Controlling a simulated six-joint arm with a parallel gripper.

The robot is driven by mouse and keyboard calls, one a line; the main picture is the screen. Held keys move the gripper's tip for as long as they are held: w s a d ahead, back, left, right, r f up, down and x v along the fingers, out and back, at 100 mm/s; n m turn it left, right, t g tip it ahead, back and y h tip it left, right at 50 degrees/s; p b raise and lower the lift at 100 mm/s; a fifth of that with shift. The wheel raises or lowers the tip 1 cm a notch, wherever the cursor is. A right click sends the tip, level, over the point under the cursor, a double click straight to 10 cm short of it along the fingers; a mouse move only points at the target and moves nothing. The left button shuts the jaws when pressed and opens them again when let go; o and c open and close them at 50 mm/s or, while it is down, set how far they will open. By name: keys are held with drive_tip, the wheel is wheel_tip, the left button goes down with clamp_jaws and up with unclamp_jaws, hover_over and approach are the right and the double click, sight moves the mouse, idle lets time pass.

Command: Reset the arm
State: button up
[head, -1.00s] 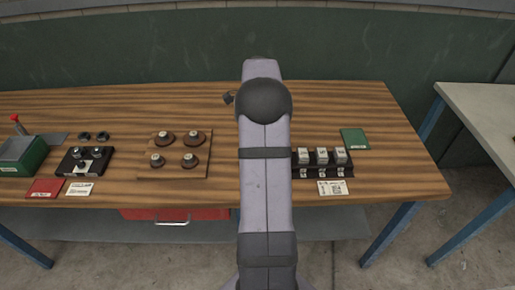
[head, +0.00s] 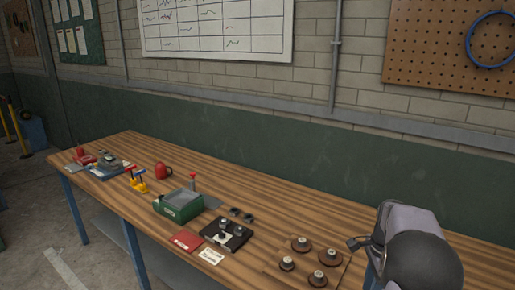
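My arm (head: 404,222) stands at the lower right of the head view, its dark rounded joint nearest the camera. A small dark part at its left side, which looks like part of my gripper (head: 356,243), shows above the wooden bench (head: 290,228). The arm hides most of the gripper, so its fingers and anything in them cannot be made out.
Near the arm is a board with several brown knobbed discs (head: 318,278). Further left are a black fixture (head: 226,234), a green box (head: 178,206), a red card (head: 187,240), a white card (head: 211,256) and a red mug (head: 163,171). Bare wood lies behind them.

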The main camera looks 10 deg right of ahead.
drive_tip(key=s+a+n, duration=0.3)
drive_tip(key=a+n, duration=0.3)
drive_tip(key=a, duration=0.3)
drive_tip(key=s+a+n, duration=0.2)
drive_tip(key=a+n, duration=0.4)
drive_tip(key=a, duration=0.3)
drive_tip(key=s+a+f+n, duration=0.3)
drive_tip(key=s+a+n, duration=0.5)
drive_tip(key=s+n, duration=0.1)
drive_tip(key=shift+s+f, duration=0.2)
drive_tip(key=shift+s, duration=0.4)
